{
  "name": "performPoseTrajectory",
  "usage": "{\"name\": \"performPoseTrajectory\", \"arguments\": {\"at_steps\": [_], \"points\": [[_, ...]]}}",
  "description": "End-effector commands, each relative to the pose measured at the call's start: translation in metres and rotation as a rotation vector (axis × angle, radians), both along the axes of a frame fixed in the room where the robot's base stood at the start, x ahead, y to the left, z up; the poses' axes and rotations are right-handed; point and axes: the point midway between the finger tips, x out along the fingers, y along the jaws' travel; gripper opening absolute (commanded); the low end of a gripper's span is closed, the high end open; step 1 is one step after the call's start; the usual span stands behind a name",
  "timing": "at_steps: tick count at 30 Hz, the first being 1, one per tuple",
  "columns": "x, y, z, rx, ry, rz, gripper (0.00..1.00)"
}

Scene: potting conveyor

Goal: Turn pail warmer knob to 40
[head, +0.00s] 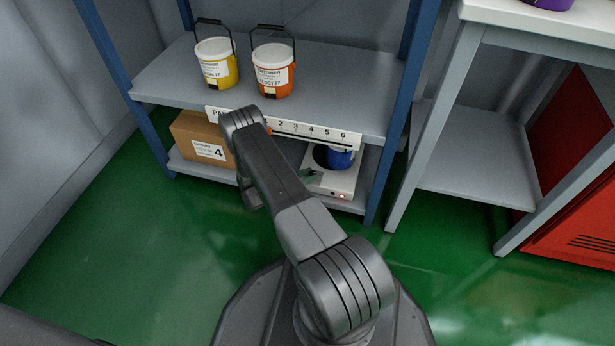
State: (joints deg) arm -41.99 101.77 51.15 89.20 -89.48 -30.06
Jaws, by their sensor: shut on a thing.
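The pail warmer (345,182) is a low white box on the lower shelf of the blue rack, with a small red light lit on its front. A blue pail (341,158) stands on its dark top plate, partly hidden by the shelf label strip. My gripper (312,176) is at the front left of the warmer, mostly hidden behind my own arm. Its small dark tips are shut at the warmer's front, where the knob is hidden. The knob's dial marks and setting cannot be read.
A cardboard box (196,139) marked 4 stands left on the lower shelf. A yellow-and-white pail (217,68) and an orange-and-white pail (273,77) stand on the upper shelf (340,100). A grey bench (470,155) and a red cabinet (585,200) are at right. Green floor lies open at left.

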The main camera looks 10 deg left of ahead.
Motion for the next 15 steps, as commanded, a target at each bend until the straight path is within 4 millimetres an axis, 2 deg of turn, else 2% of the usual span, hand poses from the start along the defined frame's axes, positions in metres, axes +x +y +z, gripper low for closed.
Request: {"name": "performPoseTrajectory", "arguments": {"at_steps": [15], "points": [[0.0014, 0.0002, 0.0005, -0.002, -0.002, -0.044, 0.03]]}}
